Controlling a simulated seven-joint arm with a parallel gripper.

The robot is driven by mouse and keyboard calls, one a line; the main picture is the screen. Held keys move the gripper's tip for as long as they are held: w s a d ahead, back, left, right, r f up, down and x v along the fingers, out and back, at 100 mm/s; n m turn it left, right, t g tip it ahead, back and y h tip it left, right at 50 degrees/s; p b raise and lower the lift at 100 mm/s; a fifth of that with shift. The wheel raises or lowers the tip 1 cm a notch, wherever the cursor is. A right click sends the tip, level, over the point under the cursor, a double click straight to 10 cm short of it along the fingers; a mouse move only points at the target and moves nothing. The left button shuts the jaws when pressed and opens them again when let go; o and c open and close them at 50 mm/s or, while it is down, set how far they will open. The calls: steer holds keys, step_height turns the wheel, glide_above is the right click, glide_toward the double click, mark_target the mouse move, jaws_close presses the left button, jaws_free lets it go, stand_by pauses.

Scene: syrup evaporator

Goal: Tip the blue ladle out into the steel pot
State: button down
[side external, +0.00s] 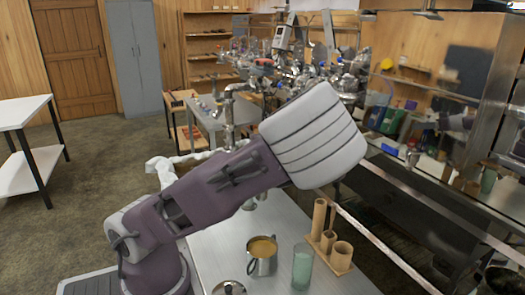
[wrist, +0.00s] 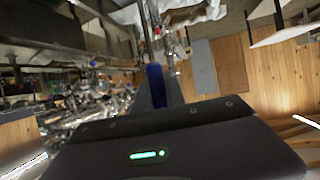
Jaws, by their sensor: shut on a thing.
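My gripper (wrist: 157,82) shows in the wrist view, with its fingers shut on a blue strip, the blue ladle (wrist: 155,88). Only a short piece of the ladle shows; its bowl cannot be made out, nor whether anything is in it. In the side view my own forearm and wrist hide the gripper and ladle. A steel pot (side external: 262,264) with a side handle stands upright on the table below my arm, with amber-brown content inside. The wrist picture is strongly tilted, with the room turned over.
A green glass (side external: 302,267) stands right of the pot. Several bamboo cups and tubes stand on a wooden base (side external: 340,267) behind it. A shiny metal item (side external: 229,288) is cut off at the bottom edge. The grey table (side external: 215,245) is bare left of the pot.

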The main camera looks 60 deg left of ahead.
steer(key=shift+d+r, duration=1.5)
steer(key=shift+d, duration=0.3)
step_height(320, 180, down, 16)
steer(key=s+a+f+n+t+h, duration=0.4)
steer(key=a+f+n+h, duration=0.1)
steer(key=a+f+h, duration=0.7)
steer(key=shift+s+f+t+h, duration=0.15)
steer(key=shift+f+t+h, duration=0.25)
steer(key=shift+f+h, duration=0.85)
stand_by(1.3)
steer(key=shift+f, duration=0.25)
stand_by(1.5)
